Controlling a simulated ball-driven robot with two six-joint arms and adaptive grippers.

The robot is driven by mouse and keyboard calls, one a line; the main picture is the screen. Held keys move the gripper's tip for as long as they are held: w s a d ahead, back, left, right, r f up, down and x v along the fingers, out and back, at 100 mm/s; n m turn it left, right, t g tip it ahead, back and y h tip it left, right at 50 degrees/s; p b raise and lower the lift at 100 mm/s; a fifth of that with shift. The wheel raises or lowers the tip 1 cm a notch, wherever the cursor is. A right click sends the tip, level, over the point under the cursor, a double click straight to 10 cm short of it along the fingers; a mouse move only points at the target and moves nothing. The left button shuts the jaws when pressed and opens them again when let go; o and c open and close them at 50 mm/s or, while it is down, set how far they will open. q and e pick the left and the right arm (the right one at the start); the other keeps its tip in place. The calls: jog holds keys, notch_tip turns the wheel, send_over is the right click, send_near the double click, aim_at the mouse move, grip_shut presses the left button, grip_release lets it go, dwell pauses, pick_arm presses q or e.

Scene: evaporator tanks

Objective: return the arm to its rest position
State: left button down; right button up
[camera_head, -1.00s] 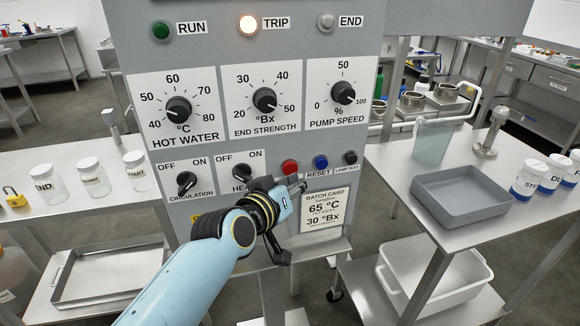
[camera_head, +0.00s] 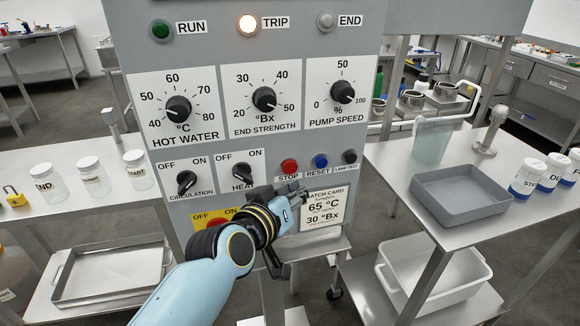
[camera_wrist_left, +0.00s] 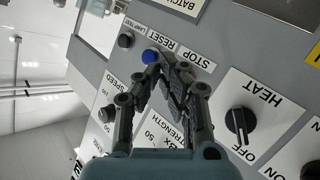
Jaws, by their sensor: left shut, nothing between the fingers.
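My left arm reaches in from the bottom of the head view, and its gripper (camera_head: 294,193) is in front of the lower part of the grey control panel (camera_head: 220,72). The gripper is shut and empty, and it overlaps the left edge of the batch card (camera_head: 325,207). In the left wrist view the closed fingers (camera_wrist_left: 172,75) point toward the panel, near the blue RESET button (camera_wrist_left: 150,56). The red STOP button (camera_head: 289,166) is in view above the gripper in the head view. I cannot tell the gap to the panel. My right gripper is not in view.
The orange TRIP lamp (camera_head: 248,25) is lit. A steel bench (camera_head: 398,160) on the right carries a grey tray (camera_head: 460,196), a clear jug and labelled tubs. A bench (camera_head: 70,208) on the left carries several jars. A white bin (camera_head: 432,272) sits below the right bench.

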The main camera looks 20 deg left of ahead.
pick_arm(q)
jog(key=shift+s+d+f, duration=0.3)
jog(key=shift+s+d, duration=0.05)
jog(key=shift+d, duration=0.3)
jog(key=w+a, duration=0.4)
jog(key=w, duration=0.1)
jog(key=s+a+f+g+b, duration=0.2)
jog(key=s+f+b, duration=0.3)
jog(key=f, duration=0.7)
jog(key=s+a+f+m+g+y+b, duration=0.1)
jog(key=s+f+g+b, duration=0.15)
jog(key=s+f, duration=0.75)
jog(key=s+a+f+g+b, duration=0.2)
jog(key=s+f+b, duration=0.2)
jog(key=f, duration=1.1)
jog(key=s+a+f+m+g+b, duration=0.1)
jog(key=s+a+f+g+b, duration=0.1)
jog(key=s+f, duration=0.5)
jog(key=s+a+f+m+g+y+b, duration=0.1)
jog(key=s+f, duration=0.6)
jog(key=s, duration=0.9)
jog(key=s+a+f+g+y+b, duration=0.1)
jog(key=s+a+f+g+b, duration=0.2)
jog(key=s, duration=0.9)
notch_tip(320, 180, down, 4)
jog(key=shift+a+r+m+g, duration=0.1)
jog(key=shift+a+m+g, duration=0.4)
jog(key=shift+a, duration=0.55)
jog(key=shift+w, duration=0.1)
